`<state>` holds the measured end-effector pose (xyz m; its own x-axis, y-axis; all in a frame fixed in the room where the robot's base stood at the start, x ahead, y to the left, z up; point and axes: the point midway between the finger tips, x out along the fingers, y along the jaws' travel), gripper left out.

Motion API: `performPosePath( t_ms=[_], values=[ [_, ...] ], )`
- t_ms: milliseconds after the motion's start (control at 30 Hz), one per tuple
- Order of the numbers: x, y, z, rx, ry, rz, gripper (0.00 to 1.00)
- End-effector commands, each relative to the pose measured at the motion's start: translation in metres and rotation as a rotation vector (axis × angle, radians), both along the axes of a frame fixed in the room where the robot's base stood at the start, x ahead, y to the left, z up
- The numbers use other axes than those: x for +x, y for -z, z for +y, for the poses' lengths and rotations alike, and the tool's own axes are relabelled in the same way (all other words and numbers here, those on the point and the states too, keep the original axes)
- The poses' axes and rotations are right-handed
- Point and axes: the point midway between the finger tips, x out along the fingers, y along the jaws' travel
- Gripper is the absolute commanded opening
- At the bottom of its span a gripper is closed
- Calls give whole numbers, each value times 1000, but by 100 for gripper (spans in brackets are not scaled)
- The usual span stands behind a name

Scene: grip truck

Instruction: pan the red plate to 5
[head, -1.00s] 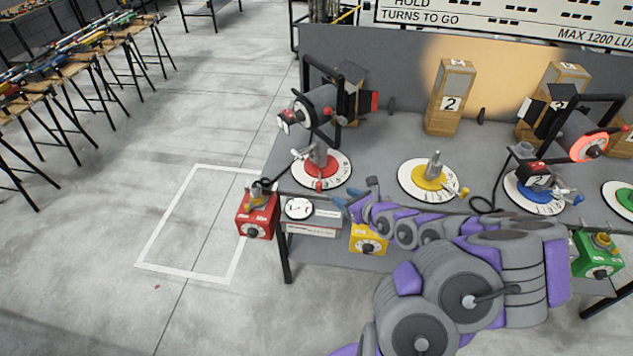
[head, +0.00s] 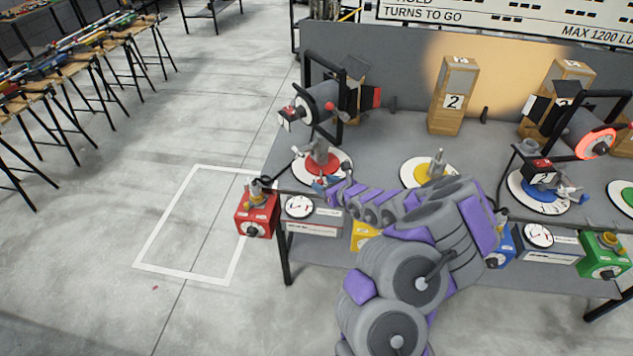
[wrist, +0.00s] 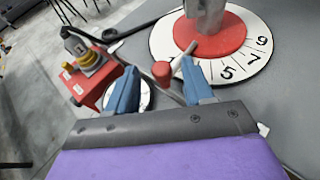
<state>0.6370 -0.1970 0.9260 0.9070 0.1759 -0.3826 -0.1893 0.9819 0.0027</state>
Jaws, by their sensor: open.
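The red plate (head: 308,166) sits on a white numbered dial at the left of the bench, under a grey lamp. In the wrist view the red plate (wrist: 222,42) fills the top, and the dial (wrist: 262,62) shows 5, 7 and 9. A grey rod with a red knob (wrist: 161,73) sticks out at the plate's near side, left of the 5. My gripper (wrist: 160,85) is open, and the knob appears between its blue fingers, with no clear contact. In the head view my gripper (head: 326,188) is at the dial's near edge.
A red box (head: 256,215) hangs at the bench's left corner beside a round gauge (head: 299,207). A yellow plate (head: 428,172) and a blue plate (head: 540,199) stand to the right. Wooden blocks (head: 455,95) stand behind.

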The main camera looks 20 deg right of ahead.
Motion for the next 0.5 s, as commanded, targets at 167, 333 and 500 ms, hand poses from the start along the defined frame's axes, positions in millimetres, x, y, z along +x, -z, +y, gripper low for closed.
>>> performPosePath(
  t_ms=[167, 333, 500],
  values=[
    [25, 13, 5, -7, -4, 4, 52],
    [38, 19, 7, -3, -1, 2, 52],
    [45, 19, 9, -4, -2, -1, 52]
  ],
)
